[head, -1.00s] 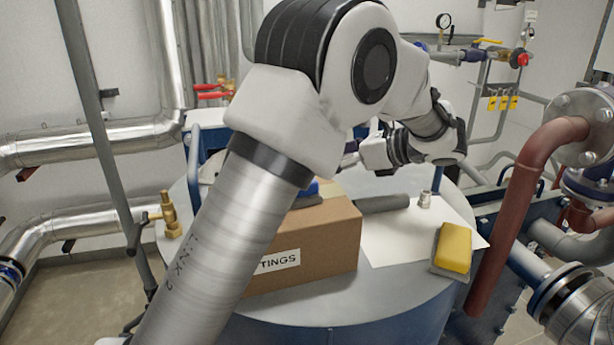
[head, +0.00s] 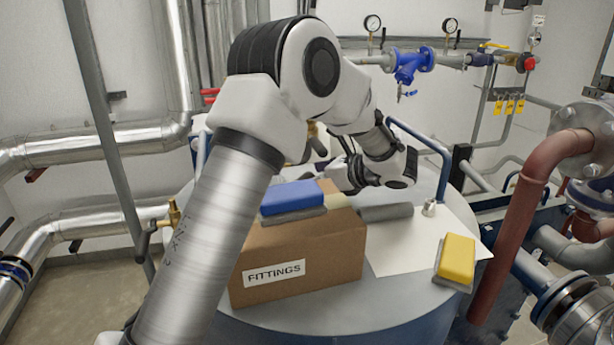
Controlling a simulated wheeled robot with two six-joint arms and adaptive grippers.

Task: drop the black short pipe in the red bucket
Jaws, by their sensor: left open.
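A dark grey to black short cylinder (head: 387,212), which looks like the short pipe, lies on its side on the round table top, right of the cardboard box. My left gripper (head: 340,173) is open behind the box, up and left of the pipe and apart from it. It is partly hidden by my own arm, and I see nothing between its fingers. No red bucket shows in the head view. My right gripper is not in view.
The FITTINGS box (head: 330,262) carries a blue sponge-like block (head: 291,197). A white sheet (head: 405,250), a small metal fitting (head: 429,208) and a yellow block (head: 457,258) lie to the right. A reddish-brown pipe (head: 505,250) rises beside the table. Bare table shows in front.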

